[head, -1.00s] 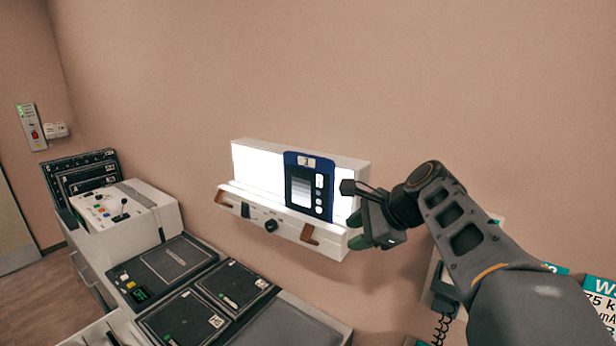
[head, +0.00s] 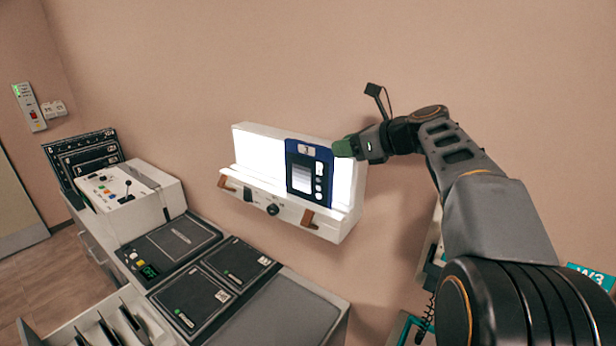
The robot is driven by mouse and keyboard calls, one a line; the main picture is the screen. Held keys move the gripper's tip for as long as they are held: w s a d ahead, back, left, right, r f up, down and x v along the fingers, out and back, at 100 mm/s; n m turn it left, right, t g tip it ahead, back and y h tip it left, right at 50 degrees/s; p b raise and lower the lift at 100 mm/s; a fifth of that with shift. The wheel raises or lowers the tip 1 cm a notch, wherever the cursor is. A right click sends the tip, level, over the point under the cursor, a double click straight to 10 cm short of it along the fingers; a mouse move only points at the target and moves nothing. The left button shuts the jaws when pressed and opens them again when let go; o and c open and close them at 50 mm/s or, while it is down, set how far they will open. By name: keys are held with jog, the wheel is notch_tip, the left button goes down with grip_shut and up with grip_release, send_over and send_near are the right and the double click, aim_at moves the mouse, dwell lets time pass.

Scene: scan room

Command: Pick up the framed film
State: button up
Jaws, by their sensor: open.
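The framed film (head: 309,172) has a dark blue frame with a small label at the top and a grey picture area. It stands upright on the ledge of the white lit viewing box (head: 262,156) on the wall, toward its right side. My gripper (head: 342,148) has green fingertips and is just right of the film's upper right corner, pointing left. It overlaps or nearly meets the frame's edge in this view; I cannot tell whether it touches. Nothing shows between the fingers. The gap between them is hard to see from this side.
A control console (head: 133,196) with a joystick stands at the left. Dark panels (head: 208,286) on a counter lie below the viewing box. An open drawer with upright dividers (head: 125,322) is at the lower left. Brown clips (head: 308,219) sit on the box's front. The wall above is clear.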

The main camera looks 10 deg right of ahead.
aim_at(327, 151)
jog(key=shift+p+x, duration=0.75)
jog(key=shift+x, duration=2)
jog(key=shift+s+a+f, duration=0.1)
jog(key=shift+s, duration=0.05)
grip_shut()
